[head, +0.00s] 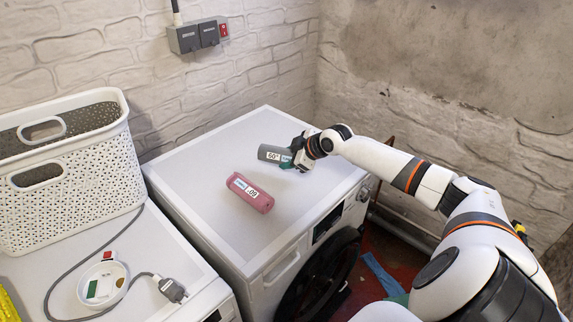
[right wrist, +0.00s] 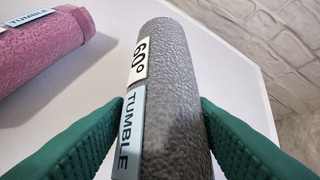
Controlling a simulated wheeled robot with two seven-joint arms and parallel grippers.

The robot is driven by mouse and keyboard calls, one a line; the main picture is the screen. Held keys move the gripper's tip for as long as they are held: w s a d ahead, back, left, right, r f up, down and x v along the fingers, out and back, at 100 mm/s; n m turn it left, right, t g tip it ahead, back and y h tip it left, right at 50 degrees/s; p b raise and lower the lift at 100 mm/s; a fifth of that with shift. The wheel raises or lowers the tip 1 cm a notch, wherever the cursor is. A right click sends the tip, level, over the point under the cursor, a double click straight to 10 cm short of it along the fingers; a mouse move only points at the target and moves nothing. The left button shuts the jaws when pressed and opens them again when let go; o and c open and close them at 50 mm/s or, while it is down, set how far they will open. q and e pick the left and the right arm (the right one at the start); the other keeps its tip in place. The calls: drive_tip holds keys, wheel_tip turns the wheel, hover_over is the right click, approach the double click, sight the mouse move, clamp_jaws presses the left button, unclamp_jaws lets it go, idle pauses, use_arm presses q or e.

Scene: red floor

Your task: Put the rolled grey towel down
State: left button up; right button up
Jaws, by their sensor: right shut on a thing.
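The rolled grey towel (head: 272,153) is at the back of the right-hand white machine's top (head: 205,150). In the right wrist view the grey towel (right wrist: 175,75) runs away from the camera, with a "60°" label and a "TUMBLE" label. My right gripper (head: 298,158) is shut on the towel, and its green fingers press on both sides of it. The towel is at or just above the machine top; I cannot tell if it touches. My left gripper is in neither view.
A rolled pink towel (head: 250,192) lies on the same top, in front of the grey one. A white laundry basket (head: 75,180) stands on the left machine, with a cable and plug (head: 172,289) near it. The right machine's top is clear to the left of the towels.

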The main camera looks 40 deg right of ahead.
wheel_tip(320, 180, down, 3)
drive_tip(key=shift+a+f, duration=0.1)
drive_tip(key=shift+f, duration=0.25)
drive_tip(key=o, duration=1)
drive_tip(key=shift+f, duration=0.1)
drive_tip(key=shift+o, duration=0.2)
drive_tip(key=p+v, duration=0.4)
drive_tip(key=v, duration=0.8)
drive_tip(key=shift+r, duration=0.2)
